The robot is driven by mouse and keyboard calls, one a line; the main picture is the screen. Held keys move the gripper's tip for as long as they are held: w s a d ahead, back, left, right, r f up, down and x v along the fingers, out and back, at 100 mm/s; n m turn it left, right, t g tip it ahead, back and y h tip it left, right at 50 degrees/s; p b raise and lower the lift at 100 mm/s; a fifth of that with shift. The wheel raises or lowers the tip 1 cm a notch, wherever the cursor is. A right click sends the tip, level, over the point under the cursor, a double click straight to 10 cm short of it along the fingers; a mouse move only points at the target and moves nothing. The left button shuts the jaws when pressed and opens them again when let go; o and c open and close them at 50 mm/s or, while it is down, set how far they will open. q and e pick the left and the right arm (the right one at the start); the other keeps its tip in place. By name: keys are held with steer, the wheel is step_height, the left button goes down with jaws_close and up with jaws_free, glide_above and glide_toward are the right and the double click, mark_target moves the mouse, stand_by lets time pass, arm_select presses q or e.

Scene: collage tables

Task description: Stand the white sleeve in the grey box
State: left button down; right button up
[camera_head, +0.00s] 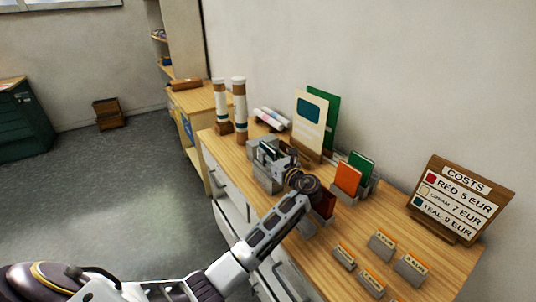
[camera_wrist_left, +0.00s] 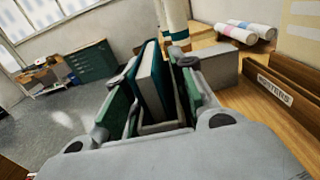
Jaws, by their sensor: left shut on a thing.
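My left gripper (camera_head: 277,165) is over the grey box (camera_head: 258,147) on the wooden table. The left gripper is shut on the white sleeve, though the contact is partly hidden. Grey box walls (camera_wrist_left: 160,127) show below and around the sleeves. I cannot tell whether the white sleeve rests on the box floor. My right gripper is not in view.
Two tall tubes (camera_head: 239,112) and white rolls (camera_head: 270,118) stand and lie behind the box. Cream and green posters (camera_head: 309,118) are at the back. Orange and green sleeves (camera_head: 347,179), small labelled blocks (camera_head: 382,244) and a costs board (camera_head: 459,198) stand to the right.

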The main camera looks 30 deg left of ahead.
arm_select(q)
steer(key=shift+f, duration=0.9)
steer(key=c, duration=1.1)
jaws_free()
steer(key=shift+r, duration=5.05)
steer(key=shift+r, duration=0.15)
